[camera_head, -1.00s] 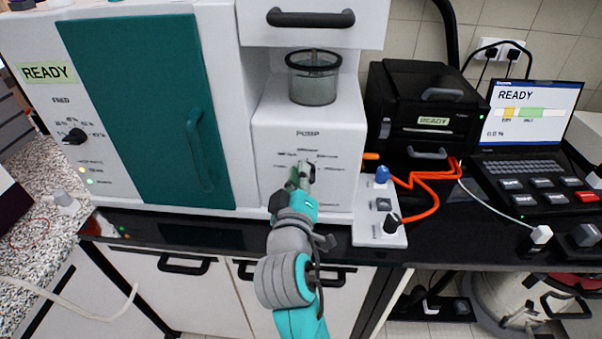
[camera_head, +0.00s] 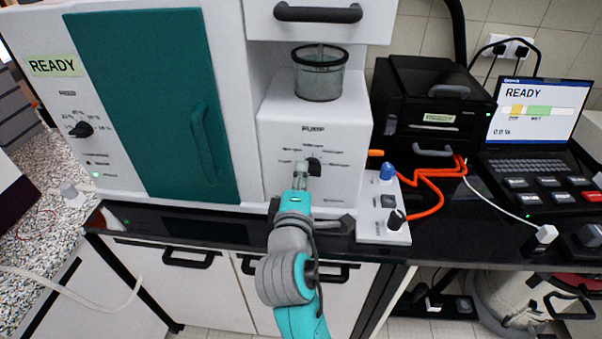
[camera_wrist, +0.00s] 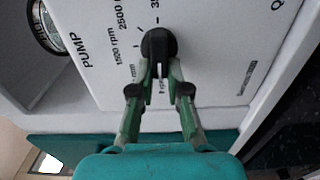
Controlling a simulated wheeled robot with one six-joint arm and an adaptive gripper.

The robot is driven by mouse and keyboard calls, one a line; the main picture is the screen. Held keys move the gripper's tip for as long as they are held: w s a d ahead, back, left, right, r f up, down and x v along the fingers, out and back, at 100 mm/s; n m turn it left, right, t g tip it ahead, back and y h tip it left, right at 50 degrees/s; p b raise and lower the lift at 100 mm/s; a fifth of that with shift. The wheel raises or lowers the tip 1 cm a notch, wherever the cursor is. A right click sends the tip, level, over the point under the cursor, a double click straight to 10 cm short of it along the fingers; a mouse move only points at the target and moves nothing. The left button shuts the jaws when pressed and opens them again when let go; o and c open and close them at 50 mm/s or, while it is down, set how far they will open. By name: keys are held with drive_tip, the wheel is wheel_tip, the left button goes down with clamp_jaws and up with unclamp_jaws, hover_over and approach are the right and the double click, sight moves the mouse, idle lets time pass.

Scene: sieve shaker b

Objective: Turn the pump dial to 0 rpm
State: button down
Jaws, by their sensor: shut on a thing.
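The pump dial (camera_head: 315,166) is a black knob on the white pump front, under the word PUMP, with rpm labels around it. In the wrist view the dial (camera_wrist: 158,42) sits at the fingertips, and its white mark points down toward my gripper (camera_wrist: 160,68). My gripper is shut on the dial, one green finger on each side of its lower part. In the head view my gripper (camera_head: 302,172) reaches the dial from below and covers the lower labels. The label beneath the mark is partly hidden by the fingers, so I cannot read the exact setting.
A clear cup (camera_head: 318,80) stands on the pump housing. A teal door (camera_head: 150,105) is at left. A switch box (camera_head: 385,205) with orange cables stands at right, beside a black device (camera_head: 425,100) and a laptop (camera_head: 530,110). The black counter edge lies below the pump.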

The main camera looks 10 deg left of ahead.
drive_tip(key=shift+w+d+r, duration=0.1)
drive_tip(key=shift+w, duration=0.05)
idle(0.4)
drive_tip(key=c, duration=1.4)
unclamp_jaws()
drive_tip(key=shift+o, duration=1.3)
drive_tip(key=shift+w, duration=0.1)
drive_tip(key=s, duration=1.2)
drive_tip(key=shift+f, duration=0.2)
